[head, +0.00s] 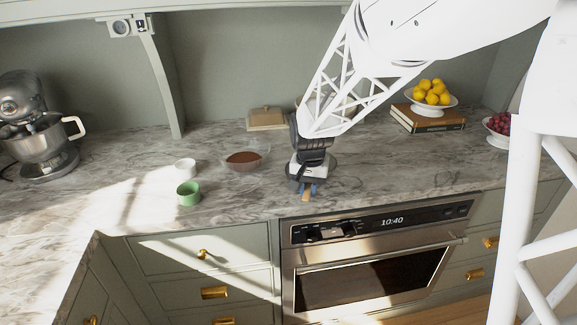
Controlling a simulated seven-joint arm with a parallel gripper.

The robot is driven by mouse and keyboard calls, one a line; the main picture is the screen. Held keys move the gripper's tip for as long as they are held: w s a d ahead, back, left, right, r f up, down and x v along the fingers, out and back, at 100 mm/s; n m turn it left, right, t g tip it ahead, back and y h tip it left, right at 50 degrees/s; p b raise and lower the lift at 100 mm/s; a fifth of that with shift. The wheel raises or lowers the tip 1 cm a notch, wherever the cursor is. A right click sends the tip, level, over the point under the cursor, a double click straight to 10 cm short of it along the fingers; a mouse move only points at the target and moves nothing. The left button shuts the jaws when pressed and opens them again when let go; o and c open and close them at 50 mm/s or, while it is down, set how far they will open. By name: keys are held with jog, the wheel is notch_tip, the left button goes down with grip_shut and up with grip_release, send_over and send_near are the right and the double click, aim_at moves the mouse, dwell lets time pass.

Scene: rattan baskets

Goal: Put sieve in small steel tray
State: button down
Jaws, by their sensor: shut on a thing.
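My gripper (302,186) is low over the front of the marble counter, just above the oven, and points down. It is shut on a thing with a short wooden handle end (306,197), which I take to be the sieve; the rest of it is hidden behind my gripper. A dark, rounded edge (331,164) shows just behind and right of my gripper; I cannot tell whether it is the sieve's bowl or the small steel tray. No other steel tray is clearly visible.
A glass bowl of brown powder (244,160), a white cup (185,168) and a green cup (188,193) stand left of my gripper. Lemons on a stand (432,95) are at back right. The counter right of my gripper is mostly clear.

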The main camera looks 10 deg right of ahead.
jog(key=w, duration=0.7)
jog(key=shift+w+f, duration=0.25)
jog(key=shift+f, duration=0.1)
jog(key=shift+f, duration=1.9)
jog(key=c, duration=1.1)
grip_release()
jog(key=shift+o, duration=0.2)
notch_tip(320, 180, up, 12)
